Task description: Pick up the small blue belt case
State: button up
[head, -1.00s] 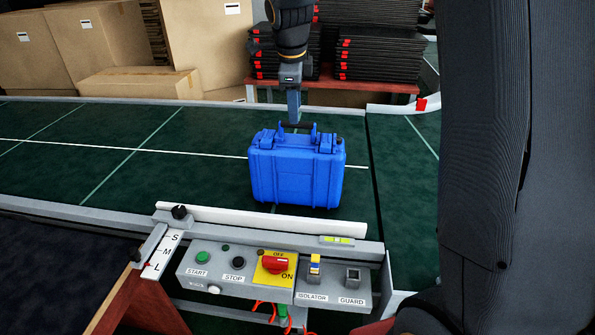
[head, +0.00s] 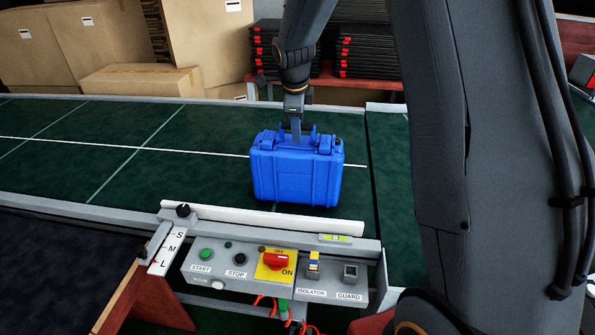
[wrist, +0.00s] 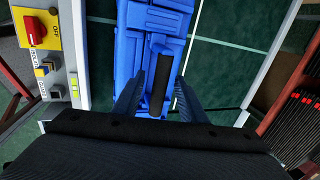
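The small blue belt case (head: 297,178) stands upright on the green conveyor belt, with its handle and latches at the top. My gripper (head: 296,132) points down at the top of the case in the head view. In the wrist view, the blue case (wrist: 140,22) lies below my gripper (wrist: 158,84). Its two blue fingers are apart, with the dark carry handle (wrist: 162,75) between them and a gap on each side. The fingertips are partly hidden behind the case's top in the head view.
A control panel (head: 270,278) with a red isolator switch and a white rail (head: 265,220) stand in front of the case. Cardboard boxes (head: 140,80) and stacked black crates (head: 370,50) are behind the belt. The belt left of the case is clear.

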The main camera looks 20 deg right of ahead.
grip_shut()
dwell(1.2)
jog(key=shift+r, duration=0.1)
